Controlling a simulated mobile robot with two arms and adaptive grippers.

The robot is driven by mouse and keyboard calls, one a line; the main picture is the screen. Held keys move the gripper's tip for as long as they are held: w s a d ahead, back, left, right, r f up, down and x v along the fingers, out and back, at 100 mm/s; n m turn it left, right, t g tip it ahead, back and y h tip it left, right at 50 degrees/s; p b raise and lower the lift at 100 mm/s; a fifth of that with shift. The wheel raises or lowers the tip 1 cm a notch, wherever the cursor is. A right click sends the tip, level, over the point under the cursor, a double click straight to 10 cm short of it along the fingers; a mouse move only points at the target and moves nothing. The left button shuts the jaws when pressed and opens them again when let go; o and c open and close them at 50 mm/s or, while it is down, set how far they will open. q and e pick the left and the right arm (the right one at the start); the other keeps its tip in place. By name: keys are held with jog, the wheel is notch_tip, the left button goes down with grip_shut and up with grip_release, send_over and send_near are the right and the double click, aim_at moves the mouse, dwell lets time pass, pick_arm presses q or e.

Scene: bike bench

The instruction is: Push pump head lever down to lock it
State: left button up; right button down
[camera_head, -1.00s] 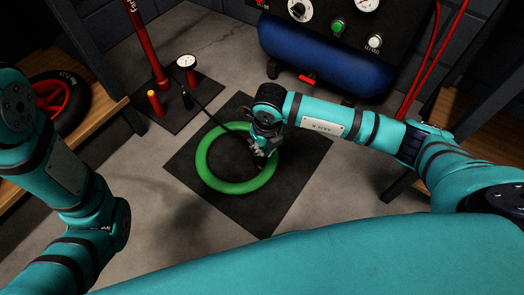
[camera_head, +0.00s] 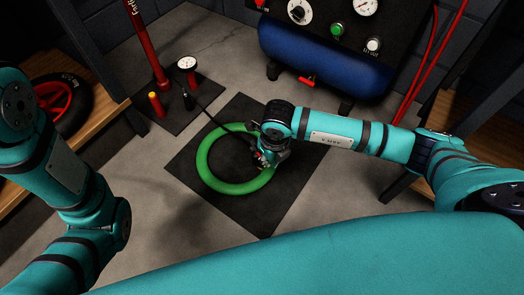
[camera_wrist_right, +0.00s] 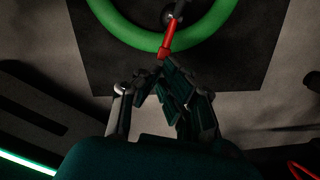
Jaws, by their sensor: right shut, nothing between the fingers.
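The green ring-shaped tube (camera_head: 205,165) lies flat on a black mat (camera_head: 293,165). The dark pump head (camera_wrist_right: 172,14) sits at the inside edge of the tube in the right wrist view, and a black hose (camera_head: 213,116) runs toward it. Its red lever (camera_wrist_right: 170,38) stretches from the head across the tube toward my fingers. My right gripper (camera_wrist_right: 161,66) is shut and empty, its tips at or close to the lever's near end. Contact is unclear. In the head view my right gripper (camera_head: 264,160) hides most of the pump head. My left gripper is out of view.
A red floor pump (camera_head: 147,40) with a gauge (camera_head: 187,62) stands on a dark mat at the back left. A blue compressor tank (camera_head: 320,60) stands behind. Wooden benches flank the floor, with a wheel (camera_head: 62,108) on the left one. The concrete floor at front left is clear.

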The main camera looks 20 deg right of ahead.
notch_tip(320, 180, up, 12)
jog(key=s, duration=0.1)
jog(key=shift+d, duration=0.2)
jog(key=shift+s, duration=0.15)
dwell(0.4)
